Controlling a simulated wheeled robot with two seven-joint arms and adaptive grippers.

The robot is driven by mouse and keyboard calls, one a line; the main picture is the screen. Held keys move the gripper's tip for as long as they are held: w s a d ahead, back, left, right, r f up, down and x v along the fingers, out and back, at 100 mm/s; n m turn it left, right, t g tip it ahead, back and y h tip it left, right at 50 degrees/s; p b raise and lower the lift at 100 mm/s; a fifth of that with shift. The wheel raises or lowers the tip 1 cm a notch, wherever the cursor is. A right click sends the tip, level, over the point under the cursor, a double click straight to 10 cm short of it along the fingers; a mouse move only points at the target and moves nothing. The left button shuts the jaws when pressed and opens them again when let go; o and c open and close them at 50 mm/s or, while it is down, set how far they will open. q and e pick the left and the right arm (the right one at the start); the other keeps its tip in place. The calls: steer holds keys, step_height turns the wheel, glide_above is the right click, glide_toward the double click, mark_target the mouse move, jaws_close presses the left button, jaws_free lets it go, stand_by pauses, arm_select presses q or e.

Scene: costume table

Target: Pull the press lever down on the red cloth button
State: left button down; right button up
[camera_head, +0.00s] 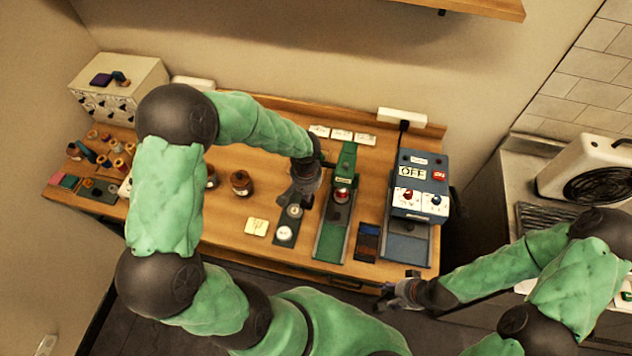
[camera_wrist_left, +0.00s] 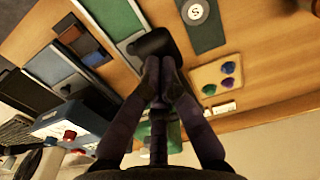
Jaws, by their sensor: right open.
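The green press (camera_head: 346,165) stands on the table with a red cloth button (camera_head: 341,196) at its front. Its narrow base (camera_head: 330,243) extends toward the front edge. My left gripper (camera_head: 300,197) is just left of the press, above the table. In the left wrist view its fingertips (camera_wrist_left: 160,68) are together, right at a dark rounded handle (camera_wrist_left: 150,42), seemingly the press lever's; whether any of it is between them is hidden. The rest of the lever is mostly hidden. My right gripper (camera_head: 400,292) is open and empty by the table's front edge.
A blue machine marked OFF (camera_head: 415,170) stands right of the press. A dark tray (camera_head: 367,242) lies between them. A dark strip with round pieces (camera_head: 285,233) and brown jars (camera_head: 241,183) lie left. Thread spools (camera_head: 118,163) fill the far left.

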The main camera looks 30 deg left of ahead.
arm_select(q)
steer(key=shift+f+b, duration=1.7)
steer(key=shift+f, duration=0.25)
steer(key=shift+f+b, duration=0.5)
steer(key=shift+b, duration=0.1)
steer(key=shift+w+f+b, duration=0.1)
steer(key=shift+f+b, duration=0.65)
steer(key=shift+f, duration=0.05)
steer(key=shift+w+a+f+b, duration=0.1)
steer(key=shift+w+f+b, duration=0.1)
steer(key=shift+f+b, duration=0.45)
steer(key=shift+w+a+f+b, duration=0.1)
steer(key=shift+w+f+b, duration=0.05)
steer(key=shift+f+b, duration=0.5)
steer(key=shift+w+f, duration=0.1)
steer(key=shift+f, duration=0.1)
steer(key=shift+d+f+b, duration=0.1)
steer(key=shift+f+b, duration=0.15)
steer(key=shift+b, duration=0.2)
